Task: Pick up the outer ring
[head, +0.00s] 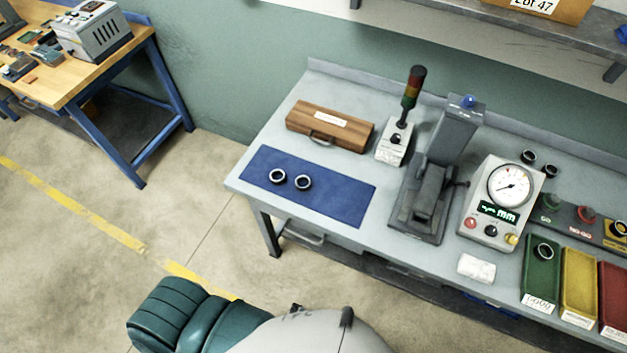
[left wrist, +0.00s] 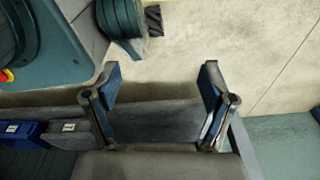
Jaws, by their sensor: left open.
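Two dark rings with pale faces lie side by side on the blue mat, a left one (head: 277,176) and a right one (head: 303,182). I cannot tell which is the outer ring. More similar rings stand behind the dial gauge (head: 528,156), and one sits in the green bin (head: 543,251). My left gripper (left wrist: 160,71) shows in the left wrist view, open and empty, over floor and a grey surface, with no ring between its fingers. Neither gripper shows in the head view.
The blue mat (head: 345,203) lies at the left of the grey bench. Behind it is a wooden case (head: 300,116). A signal tower (head: 411,90), a grey press (head: 432,190) and the dial gauge (head: 511,185) stand to the right, then green, yellow (head: 579,280) and red bins.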

